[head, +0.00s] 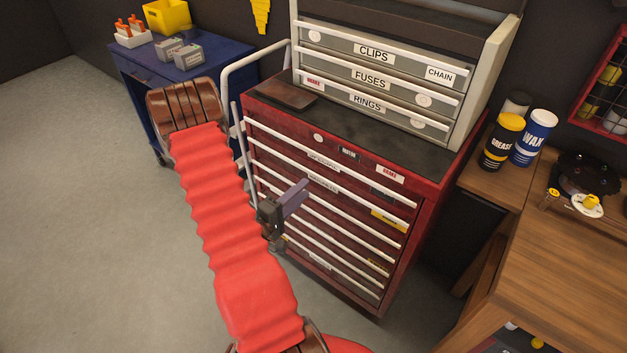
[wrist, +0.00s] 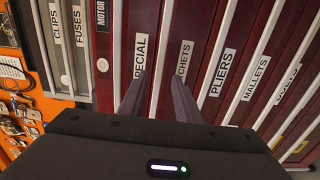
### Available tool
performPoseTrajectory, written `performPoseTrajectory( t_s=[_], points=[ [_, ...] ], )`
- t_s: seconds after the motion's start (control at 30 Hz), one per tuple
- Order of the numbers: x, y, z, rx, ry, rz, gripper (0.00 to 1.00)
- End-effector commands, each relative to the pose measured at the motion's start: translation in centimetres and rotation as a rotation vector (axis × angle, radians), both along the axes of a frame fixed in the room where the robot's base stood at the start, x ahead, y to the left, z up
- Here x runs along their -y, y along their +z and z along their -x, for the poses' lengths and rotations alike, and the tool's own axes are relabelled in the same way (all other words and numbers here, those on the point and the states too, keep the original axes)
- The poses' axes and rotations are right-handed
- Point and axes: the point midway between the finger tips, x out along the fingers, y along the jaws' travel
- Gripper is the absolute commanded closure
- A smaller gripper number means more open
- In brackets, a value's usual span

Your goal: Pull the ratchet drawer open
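The red tool cabinet (head: 400,275) has several shut drawers with long white bar handles. In the wrist view, the ratchet drawer's label (wrist: 184,62), partly readable as "CHETS", sits between the SPECIAL label (wrist: 143,55) and the PLIERS label (wrist: 221,73). The white bar handle (wrist: 160,62) beside it, towards SPECIAL, runs between my fingers in the picture. My gripper (wrist: 157,82) is open, its two purple-grey fingers apart and pointing at the drawer front. In the head view my gripper (head: 306,185) is before the cabinet's upper drawers and hides part of them. I cannot tell whether the fingers reach the handle.
A grey chest (head: 400,75) with CLIPS, FUSES and RINGS drawers stands on the cabinet. A blue cart (head: 215,55) is at the left, a wooden bench (head: 560,265) at the right. The grey floor (head: 70,240) at the left is clear.

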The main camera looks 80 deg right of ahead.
Motion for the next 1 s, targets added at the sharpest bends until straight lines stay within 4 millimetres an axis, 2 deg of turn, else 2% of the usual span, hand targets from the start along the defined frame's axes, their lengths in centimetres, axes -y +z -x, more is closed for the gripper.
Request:
performPoseTrajectory(
  t_s=[0.3,0.5,0.87,1.0],
  points=[
    [3.6,0.0,1.7,0.001,-0.003,0.002,0.7],
    [5.4,0.0,2.4,0.001,-0.002,0.001,0.7],
    [5.8,0.0,2.5,0.0,0.0,0.0,0.7],
    [5.8,0.0,2.5,0.0,0.0,0.0,0.77]
  ],
)
